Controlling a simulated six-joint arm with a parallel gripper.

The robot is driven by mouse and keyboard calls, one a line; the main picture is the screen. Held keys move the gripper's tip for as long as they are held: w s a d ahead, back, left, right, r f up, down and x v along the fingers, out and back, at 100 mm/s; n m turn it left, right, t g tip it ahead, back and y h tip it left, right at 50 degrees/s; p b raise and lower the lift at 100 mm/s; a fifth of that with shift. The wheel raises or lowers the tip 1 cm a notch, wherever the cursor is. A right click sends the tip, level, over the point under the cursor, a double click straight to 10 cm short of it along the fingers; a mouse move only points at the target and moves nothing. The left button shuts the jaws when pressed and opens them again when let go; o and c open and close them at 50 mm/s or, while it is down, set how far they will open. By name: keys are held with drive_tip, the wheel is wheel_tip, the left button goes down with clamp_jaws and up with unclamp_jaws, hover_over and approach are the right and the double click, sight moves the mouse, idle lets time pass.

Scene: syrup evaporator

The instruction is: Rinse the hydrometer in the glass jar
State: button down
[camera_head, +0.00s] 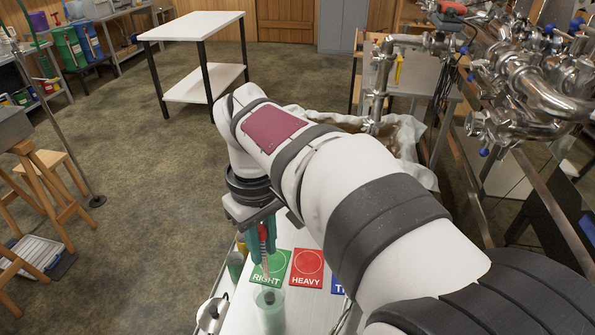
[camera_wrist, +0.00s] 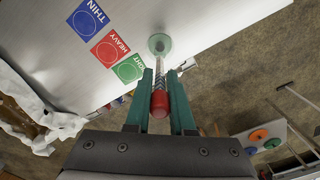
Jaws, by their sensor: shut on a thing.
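My gripper (camera_head: 266,246) has teal fingers and points down over the white table. It is shut on the hydrometer (camera_wrist: 159,102), which has a red top and a thin pale stem and hangs roughly upright. The hydrometer's red part also shows between the fingers in the head view (camera_head: 263,231). The glass jar (camera_head: 271,314), with pale green contents, stands on the table below my gripper. In the wrist view the jar (camera_wrist: 160,43) lies beyond the fingertips, in line with the hydrometer. I cannot tell whether the hydrometer's lower end is inside the jar.
A green RIGHT card (camera_head: 270,268), a red HEAVY card (camera_head: 307,268) and a blue THIN card (camera_wrist: 88,18) lie beside the jar. A round metal object (camera_head: 212,315) is left of it. White cloth (camera_head: 408,135) and steel pipework (camera_head: 535,85) are farther back.

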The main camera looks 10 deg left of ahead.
sight(261, 227)
wheel_tip(261, 227, up, 6)
drive_tip(key=shift+r, duration=0.1)
idle(0.7)
